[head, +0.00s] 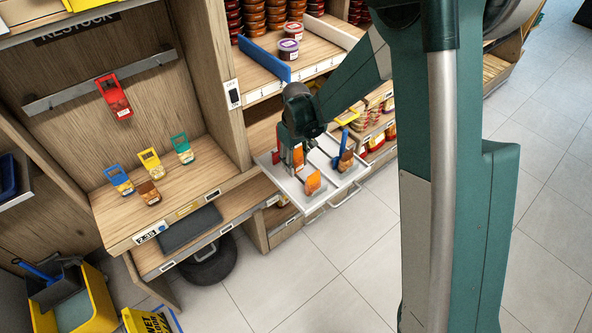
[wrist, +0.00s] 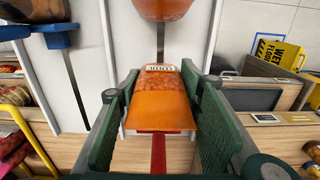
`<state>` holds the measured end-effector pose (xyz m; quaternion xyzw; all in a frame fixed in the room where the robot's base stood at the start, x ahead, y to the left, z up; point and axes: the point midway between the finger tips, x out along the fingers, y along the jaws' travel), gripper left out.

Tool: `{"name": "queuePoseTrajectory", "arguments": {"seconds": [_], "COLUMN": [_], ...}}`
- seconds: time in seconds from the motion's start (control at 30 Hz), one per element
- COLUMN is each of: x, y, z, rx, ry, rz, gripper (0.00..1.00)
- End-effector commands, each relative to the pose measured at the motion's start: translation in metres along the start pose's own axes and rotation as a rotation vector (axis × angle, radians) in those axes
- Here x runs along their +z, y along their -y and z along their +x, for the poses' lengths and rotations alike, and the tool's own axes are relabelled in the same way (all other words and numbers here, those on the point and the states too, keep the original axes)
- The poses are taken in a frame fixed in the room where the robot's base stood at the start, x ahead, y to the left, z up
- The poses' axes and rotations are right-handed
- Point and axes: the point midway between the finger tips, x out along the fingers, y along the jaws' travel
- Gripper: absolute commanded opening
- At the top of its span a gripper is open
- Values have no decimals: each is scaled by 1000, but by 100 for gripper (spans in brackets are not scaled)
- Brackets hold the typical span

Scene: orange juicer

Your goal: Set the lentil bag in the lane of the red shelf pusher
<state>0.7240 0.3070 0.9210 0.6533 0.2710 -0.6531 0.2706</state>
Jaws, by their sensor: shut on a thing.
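My gripper (wrist: 158,110) is shut on an orange lentil bag (wrist: 160,105) with a white label at its top edge. The bag sits between the green fingers. A red strip (wrist: 158,153), apparently part of the red shelf pusher, shows just below the bag and in line with it. In the head view my gripper (head: 294,150) is over a white pull-out tray (head: 338,197). Whether the held bag touches the tray is hidden. A second orange bag (head: 312,183) stands nearer the tray's front edge, in line with the held one in the wrist view (wrist: 165,8).
A blue pusher (head: 343,136) stands beside another bag (head: 345,161) on the tray. To the left, a wooden shelf holds blue (head: 118,180), yellow (head: 151,163) and green (head: 181,148) clips. A red clip (head: 114,97) is on the back rail. Open floor lies in front.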

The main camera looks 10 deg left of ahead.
Motion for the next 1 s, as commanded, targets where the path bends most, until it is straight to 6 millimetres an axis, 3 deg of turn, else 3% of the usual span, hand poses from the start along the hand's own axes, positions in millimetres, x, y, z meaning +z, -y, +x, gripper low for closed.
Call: {"name": "queuePoseTrajectory", "arguments": {"seconds": [0.37, 0.73, 1.0], "x": [0, 0, 0], "y": [0, 0, 0], "z": [2, 34, 38], "rx": [0, 0, 0], "ry": [0, 0, 0], "rz": [0, 0, 0], "gripper": [24, 24, 24]}}
